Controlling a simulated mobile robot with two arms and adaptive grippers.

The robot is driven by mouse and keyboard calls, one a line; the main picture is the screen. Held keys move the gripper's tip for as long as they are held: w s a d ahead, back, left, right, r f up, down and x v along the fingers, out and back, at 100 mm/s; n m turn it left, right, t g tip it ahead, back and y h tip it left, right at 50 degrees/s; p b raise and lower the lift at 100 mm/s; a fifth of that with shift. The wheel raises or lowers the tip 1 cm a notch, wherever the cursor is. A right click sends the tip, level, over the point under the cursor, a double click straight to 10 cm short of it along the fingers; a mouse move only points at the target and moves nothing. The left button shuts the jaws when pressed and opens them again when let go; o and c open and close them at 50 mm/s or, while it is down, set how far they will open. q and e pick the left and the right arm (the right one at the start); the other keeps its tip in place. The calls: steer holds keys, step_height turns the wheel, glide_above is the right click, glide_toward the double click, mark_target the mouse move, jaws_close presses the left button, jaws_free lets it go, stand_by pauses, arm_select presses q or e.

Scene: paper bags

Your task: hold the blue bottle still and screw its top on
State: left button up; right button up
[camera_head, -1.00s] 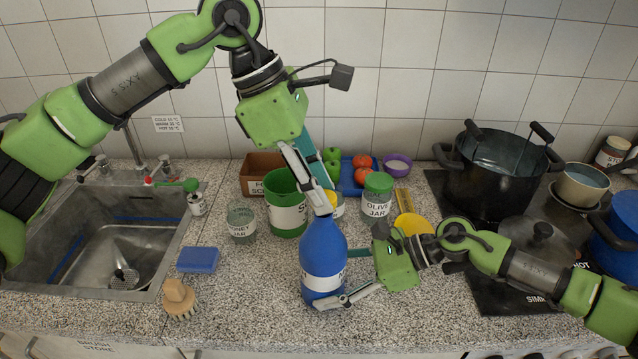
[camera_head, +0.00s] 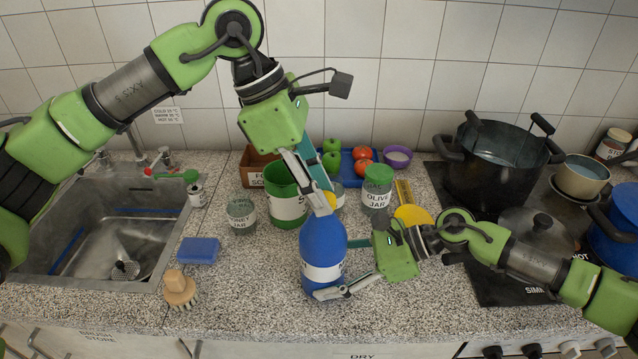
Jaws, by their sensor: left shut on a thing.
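The blue bottle (camera_head: 322,250) stands upright on the counter near the middle, with a white label around it. My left gripper (camera_head: 322,205) comes down from above and is shut at the bottle's neck, on its top. The fingers hide most of the top, so I cannot tell how it sits on the neck. My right gripper (camera_head: 335,272) reaches in from the right, low on the bottle. One finger lies across the front of the body and the other goes behind it, partly hidden; it appears shut on the bottle.
A blue sponge (camera_head: 198,250) and a brush (camera_head: 179,288) lie left, by the sink (camera_head: 75,270). A black pot (camera_head: 490,185) stands right. The front counter is clear.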

arm_select(q)
steer(key=shift+f, duration=0.25)
steer(key=o, duration=0.7)
